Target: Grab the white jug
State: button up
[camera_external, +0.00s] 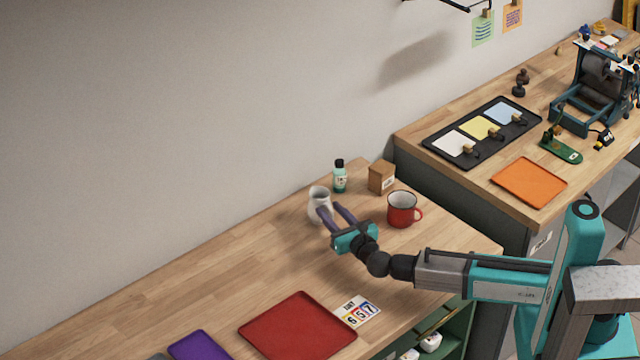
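The white jug (319,198) stands upright on the wooden table near its back edge, left of a red mug. My gripper (330,212) reaches in from the right with its two purple fingers parted and pointing at the jug. The fingertips overlap the jug's lower right side in this view. I cannot tell whether they touch it or are only in front of it. Part of the jug's lower side is hidden behind a finger.
A green bottle (340,177), a brown box (381,178) and a red mug (401,209) stand close behind and right of the jug. A red tray (297,328) and a number card (358,311) lie nearer. The table left of the jug is clear.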

jog(key=shift+c, duration=0.6)
grip_shut()
jog(key=shift+r, duration=0.3)
jog(key=shift+r, duration=1.45)
jog(key=s+d+r, duration=0.1)
jog(key=s+d, duration=0.4)
jog(key=d, duration=0.4)
jog(key=shift+s+d+r, duration=0.15)
jog(key=shift+s+d, duration=0.05)
jog(key=shift+s+d+p, duration=0.1)
jog(key=shift+d+p, duration=0.1)
jog(key=shift+p, duration=1.9)
